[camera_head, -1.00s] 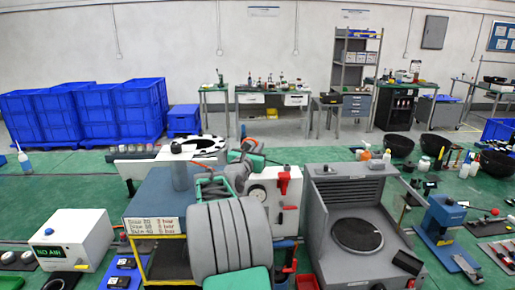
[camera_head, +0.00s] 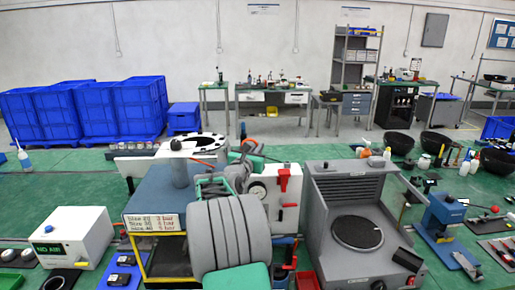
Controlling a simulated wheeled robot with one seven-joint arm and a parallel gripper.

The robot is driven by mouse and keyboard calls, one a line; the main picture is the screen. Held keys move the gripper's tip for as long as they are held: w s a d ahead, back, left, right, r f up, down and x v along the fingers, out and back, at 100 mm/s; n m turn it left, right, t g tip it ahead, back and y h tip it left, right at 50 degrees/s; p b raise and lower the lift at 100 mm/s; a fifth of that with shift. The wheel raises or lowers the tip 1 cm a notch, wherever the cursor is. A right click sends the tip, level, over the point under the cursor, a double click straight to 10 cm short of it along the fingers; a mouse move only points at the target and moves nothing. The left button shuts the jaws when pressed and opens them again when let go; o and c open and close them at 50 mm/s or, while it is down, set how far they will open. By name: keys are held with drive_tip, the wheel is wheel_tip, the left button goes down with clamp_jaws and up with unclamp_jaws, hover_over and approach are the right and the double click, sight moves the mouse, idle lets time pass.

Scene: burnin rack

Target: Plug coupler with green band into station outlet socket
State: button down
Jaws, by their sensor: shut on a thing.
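The station shows in the middle as a white panel (camera_head: 288,212) with a red handle (camera_head: 284,179) and a round gauge (camera_head: 257,192). The outlet socket cannot be made out. A green and grey part (camera_head: 249,152) shows just left of the panel, above the gauge; I cannot tell if it is the coupler with the green band. A large grey ribbed body (camera_head: 229,235) with a green end fills the front centre and hides the panel's lower left. I cannot make out my gripper or its fingers.
Further left is a white box (camera_head: 75,240) reading "NO AIR". A grey machine with a round plate (camera_head: 357,232) stands right of the panel, a blue press (camera_head: 442,218) beyond it. Blue crates (camera_head: 85,110) stand behind.

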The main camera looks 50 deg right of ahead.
drive_tip(key=shift+f, duration=0.55)
drive_tip(key=c, duration=1.5)
unclamp_jaws()
drive_tip(key=b+v, duration=0.2)
drive_tip(key=v, duration=0.6)
drive_tip(key=shift+w+b, duration=0.1)
drive_tip(key=shift+b, duration=0.3)
drive_tip(key=shift+d, duration=0.1)
